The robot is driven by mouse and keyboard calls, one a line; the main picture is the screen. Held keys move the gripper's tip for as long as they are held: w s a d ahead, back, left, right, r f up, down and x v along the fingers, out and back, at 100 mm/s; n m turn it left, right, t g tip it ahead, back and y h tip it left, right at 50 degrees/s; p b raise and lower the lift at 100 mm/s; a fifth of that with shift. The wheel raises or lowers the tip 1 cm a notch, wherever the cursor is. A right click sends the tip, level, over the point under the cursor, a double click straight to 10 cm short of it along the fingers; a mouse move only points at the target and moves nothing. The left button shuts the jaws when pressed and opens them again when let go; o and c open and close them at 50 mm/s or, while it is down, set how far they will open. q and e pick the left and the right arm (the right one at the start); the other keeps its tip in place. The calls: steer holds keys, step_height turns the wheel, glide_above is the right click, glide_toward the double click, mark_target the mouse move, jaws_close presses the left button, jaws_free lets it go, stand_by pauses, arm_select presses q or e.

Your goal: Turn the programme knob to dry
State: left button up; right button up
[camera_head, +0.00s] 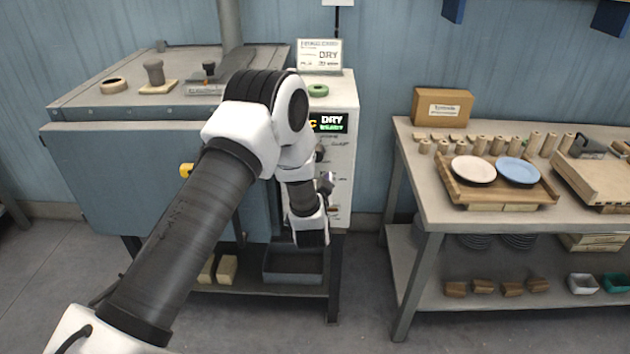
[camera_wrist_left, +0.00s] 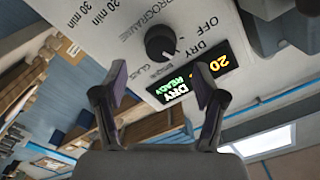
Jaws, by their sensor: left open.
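The programme knob (camera_wrist_left: 160,42) is a round black dial on the white control panel (camera_wrist_left: 105,30), which appears turned over in the left wrist view. Printed words including OFF and DRY surround it. I cannot clearly tell which word its mark points to. A lit display (camera_wrist_left: 185,85) beside it reads DRY READY and 20; it also shows in the head view (camera_head: 328,123). My left gripper (camera_wrist_left: 158,82) is open and empty, its fingers facing the panel on either side of the knob's line, apart from it. In the head view my left arm hides much of the panel. My right gripper is not in view.
The blue dryer cabinet (camera_head: 110,165) has a yellow handle part (camera_head: 186,170) at its front. A green ring (camera_head: 318,90) lies on top of the panel housing. A bench (camera_head: 425,180) with plates and wooden pegs stands at right, with floor between.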

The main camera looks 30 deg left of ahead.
arm_select(q)
steer(key=v, duration=0.6)
